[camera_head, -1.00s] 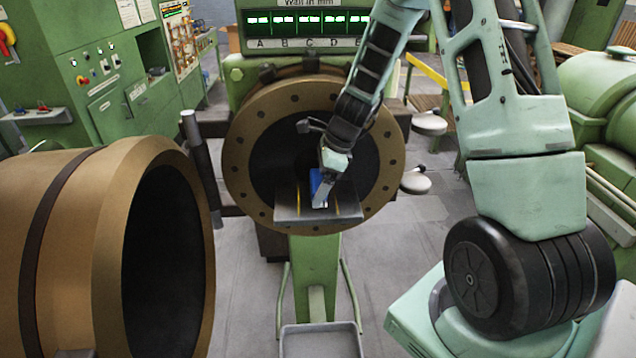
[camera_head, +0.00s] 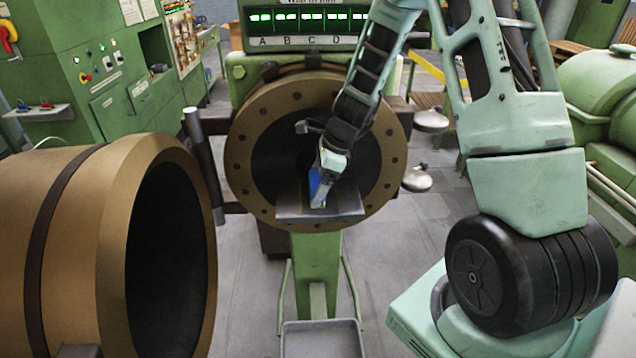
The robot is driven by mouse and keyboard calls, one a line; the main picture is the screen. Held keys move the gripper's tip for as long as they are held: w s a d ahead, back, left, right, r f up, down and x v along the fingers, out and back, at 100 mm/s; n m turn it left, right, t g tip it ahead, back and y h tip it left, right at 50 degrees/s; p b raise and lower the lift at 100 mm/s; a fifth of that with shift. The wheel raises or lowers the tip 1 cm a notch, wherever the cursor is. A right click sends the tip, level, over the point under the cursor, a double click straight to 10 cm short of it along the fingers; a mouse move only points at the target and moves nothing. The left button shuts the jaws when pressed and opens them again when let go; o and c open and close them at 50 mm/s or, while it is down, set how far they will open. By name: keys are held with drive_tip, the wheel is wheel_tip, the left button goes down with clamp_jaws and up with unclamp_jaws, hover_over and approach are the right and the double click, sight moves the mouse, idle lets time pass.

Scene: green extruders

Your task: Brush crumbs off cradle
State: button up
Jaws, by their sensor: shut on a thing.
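The cradle (camera_head: 345,204) is a flat grey plate on a green pedestal, in front of the dark round opening of a brass-coloured flanged ring. My gripper (camera_head: 319,190) reaches down from the upper right to just above the plate's middle. It is shut on a small blue thing (camera_head: 314,181), perhaps a brush, mostly hidden by the fingers. I cannot tell whether its lower end touches the plate. I cannot make out single crumbs on the plate.
A shallow grey tray (camera_head: 322,340) lies below the pedestal. A large brass cylinder (camera_head: 80,235) fills the lower left. The flanged ring (camera_head: 243,165) stands close behind the cradle. Green cabinets (camera_head: 95,75) are at the left. Grey floor is open around the pedestal.

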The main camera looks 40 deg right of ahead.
drive_tip(key=shift+w+d, duration=0.4)
drive_tip(key=shift+r+p, duration=0.1)
drive_tip(key=shift+p, duration=0.2)
drive_tip(key=shift+s+a+b, duration=0.2)
drive_tip(key=shift+s+b, duration=0.05)
drive_tip(key=shift+b, duration=0.1)
drive_tip(key=shift+s+a+b, duration=0.4)
drive_tip(key=shift+s+a, duration=0.5)
drive_tip(key=shift+s, duration=0.3)
drive_tip(key=shift+r, duration=0.1)
wheel_tip(320, 180, up, 6)
drive_tip(key=p, duration=0.5)
drive_tip(key=shift+p, duration=0.4)
